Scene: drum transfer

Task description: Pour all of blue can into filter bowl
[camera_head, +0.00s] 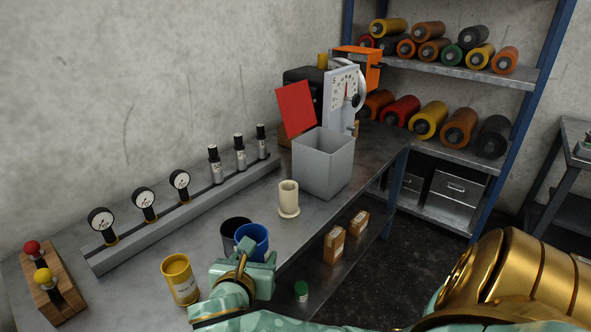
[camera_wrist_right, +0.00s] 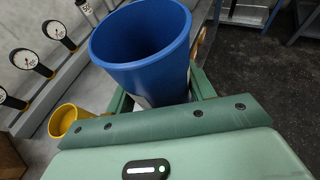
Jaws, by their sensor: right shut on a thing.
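The blue can (camera_head: 252,238) is upright at the bench's front edge, and it fills the upper middle of the right wrist view (camera_wrist_right: 140,45). My right gripper (camera_head: 243,262) is shut on it from the near side; green fingers show on both sides of the can in the wrist view. Its open top shows a blue inner wall; I cannot see the contents. A cream, flanged, cup-like piece (camera_head: 288,196) stands on the bench behind the can; I cannot tell whether it is the filter bowl. A black can (camera_head: 230,232) stands just behind and left of the blue can. My left gripper is not in view.
A yellow can (camera_head: 180,280) stands left of my right gripper. A gauge rail (camera_head: 170,222) runs along the wall. A grey open box (camera_head: 324,165) and a red panel (camera_head: 295,108) stand farther back, by a dial scale (camera_head: 343,95). Bare bench lies around the cream piece.

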